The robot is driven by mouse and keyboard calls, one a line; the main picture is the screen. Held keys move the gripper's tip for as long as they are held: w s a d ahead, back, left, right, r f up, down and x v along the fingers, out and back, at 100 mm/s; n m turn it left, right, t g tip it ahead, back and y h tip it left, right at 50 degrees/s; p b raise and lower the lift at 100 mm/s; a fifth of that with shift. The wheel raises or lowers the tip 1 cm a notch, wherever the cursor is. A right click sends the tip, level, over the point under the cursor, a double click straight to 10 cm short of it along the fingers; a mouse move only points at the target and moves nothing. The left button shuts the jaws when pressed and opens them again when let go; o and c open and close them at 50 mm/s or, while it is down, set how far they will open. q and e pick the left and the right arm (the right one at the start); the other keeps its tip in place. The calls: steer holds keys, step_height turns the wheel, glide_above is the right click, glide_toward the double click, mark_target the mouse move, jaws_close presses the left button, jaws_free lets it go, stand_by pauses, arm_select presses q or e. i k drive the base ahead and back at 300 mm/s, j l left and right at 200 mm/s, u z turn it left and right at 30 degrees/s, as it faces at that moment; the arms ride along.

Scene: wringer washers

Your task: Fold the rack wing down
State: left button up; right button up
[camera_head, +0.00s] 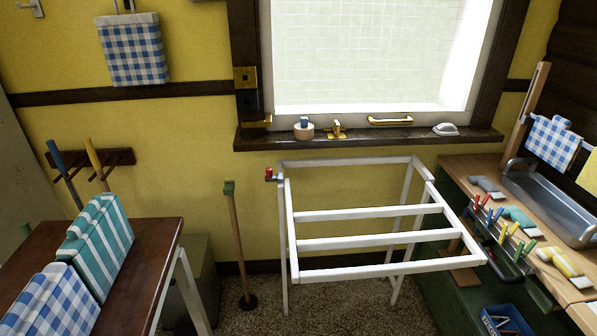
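A white drying rack (284,240) stands on the floor below the window. Its slatted wing (375,240) is out, projecting from the upright frame toward me and to the right, roughly level. The wing has several crossbars and a long front bar (390,270). A small red-tipped catch or knob (270,174) sits at the rack's upper left corner; whether it holds the wing I cannot tell. Neither of my grippers shows in the head view.
A brown table (150,255) with folded checked and striped cloths is at left. A wooden counter (460,165) with a metal basin (555,200) and pegs is at right, close to the wing's right end. A plunger (238,240) stands left of the rack.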

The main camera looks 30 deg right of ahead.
mark_target(479, 257)
steer(key=z, duration=1.25)
